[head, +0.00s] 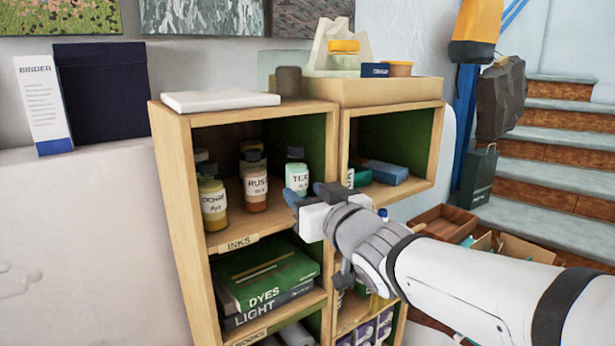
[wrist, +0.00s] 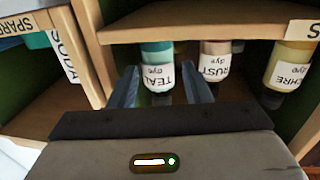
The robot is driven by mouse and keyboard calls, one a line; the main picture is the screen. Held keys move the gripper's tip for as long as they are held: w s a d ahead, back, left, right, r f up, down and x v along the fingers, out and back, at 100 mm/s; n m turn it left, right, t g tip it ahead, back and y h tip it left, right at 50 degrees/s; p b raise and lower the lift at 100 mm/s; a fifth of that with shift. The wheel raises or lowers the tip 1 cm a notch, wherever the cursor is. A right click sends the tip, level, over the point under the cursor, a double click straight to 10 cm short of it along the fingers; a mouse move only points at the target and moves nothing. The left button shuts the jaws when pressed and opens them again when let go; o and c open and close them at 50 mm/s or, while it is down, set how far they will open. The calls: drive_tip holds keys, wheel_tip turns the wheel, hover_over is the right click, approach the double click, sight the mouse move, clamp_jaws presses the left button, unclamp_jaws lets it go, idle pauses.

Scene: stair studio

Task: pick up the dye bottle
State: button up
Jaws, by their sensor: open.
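Several dye bottles stand in the upper left cubby of the wooden shelf, marked INKS. The ochre bottle (head: 213,204), the rust bottle (head: 256,192) and the teal bottle (head: 296,176) form the front row. My gripper (head: 306,194) is open at the front of the cubby, by the teal bottle, and hides its lower part in the head view. In the wrist view, which is upside down, the teal bottle (wrist: 157,62) shows between the two open fingers. The rust bottle (wrist: 215,62) is just right of the right finger and the ochre bottle (wrist: 289,66) is farther right.
A shelf divider (wrist: 88,50) stands close to the left finger in the wrist view. The right cubby holds a blue box (head: 384,172). Books (head: 265,278) lie in the cubby below. A white slab (head: 220,101) lies on top.

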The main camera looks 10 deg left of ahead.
sight(301, 185)
drive_tip(key=shift+r+p+x, duration=0.1)
drive_tip(key=shift+p+x, duration=0.4)
drive_tip(key=shift+x, duration=0.9)
drive_tip(key=shift+r+p+x, duration=0.15)
drive_tip(key=shift+p+x, duration=0.35)
drive_tip(key=shift+x, duration=0.85)
drive_tip(key=shift+d, duration=0.1)
drive_tip(key=c, duration=0.7)
